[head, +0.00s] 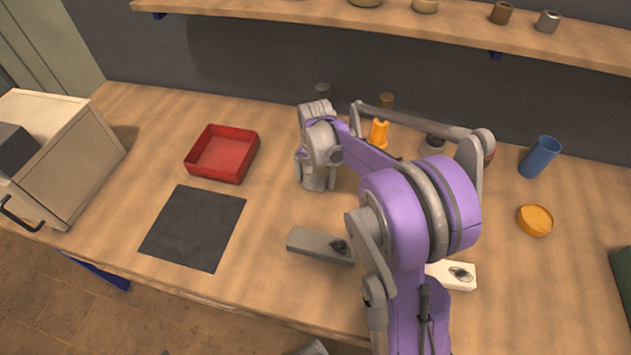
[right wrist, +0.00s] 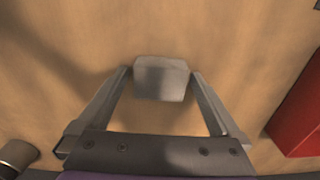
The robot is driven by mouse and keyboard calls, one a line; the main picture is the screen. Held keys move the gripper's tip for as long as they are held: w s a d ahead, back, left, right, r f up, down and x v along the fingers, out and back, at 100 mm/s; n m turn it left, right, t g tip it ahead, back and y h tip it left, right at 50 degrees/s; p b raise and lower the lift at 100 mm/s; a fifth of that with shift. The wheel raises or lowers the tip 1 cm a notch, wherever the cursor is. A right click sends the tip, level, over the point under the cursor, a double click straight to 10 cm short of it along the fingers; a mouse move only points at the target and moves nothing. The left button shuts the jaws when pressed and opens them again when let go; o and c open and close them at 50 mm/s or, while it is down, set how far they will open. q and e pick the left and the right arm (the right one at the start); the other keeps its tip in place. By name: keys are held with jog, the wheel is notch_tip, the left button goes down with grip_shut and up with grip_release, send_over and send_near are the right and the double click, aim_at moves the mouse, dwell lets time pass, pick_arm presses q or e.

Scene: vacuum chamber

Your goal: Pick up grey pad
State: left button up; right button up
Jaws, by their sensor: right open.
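A small light grey block with rounded edges, which looks like the grey pad (right wrist: 161,78), lies on the wooden table in the right wrist view. My right gripper (right wrist: 160,76) is open, with one finger on each side of the block. Narrow gaps seem to show at its sides; I cannot tell whether a finger touches it. In the head view the right gripper (head: 318,183) points down near the table's middle, right of the red tray, and hides most or all of the block. My left gripper is not in view.
A red tray (head: 240,172) and a flat dark square mat (head: 193,228) lie to the left. A long grey block (head: 315,244) lies in front, a white one (head: 455,272) beyond my arm. Orange (head: 379,133) and blue (head: 540,157) items stand behind and right.

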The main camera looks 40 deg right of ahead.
aim_at(316, 178)
jog(key=shift+c, duration=0.3)
jog(key=c, duration=1.2)
jog(key=shift+r, duration=0.1)
notch_tip(316, 178, up, 10)
jog(key=shift+f+p, duration=0.1)
jog(key=shift+p, duration=0.25)
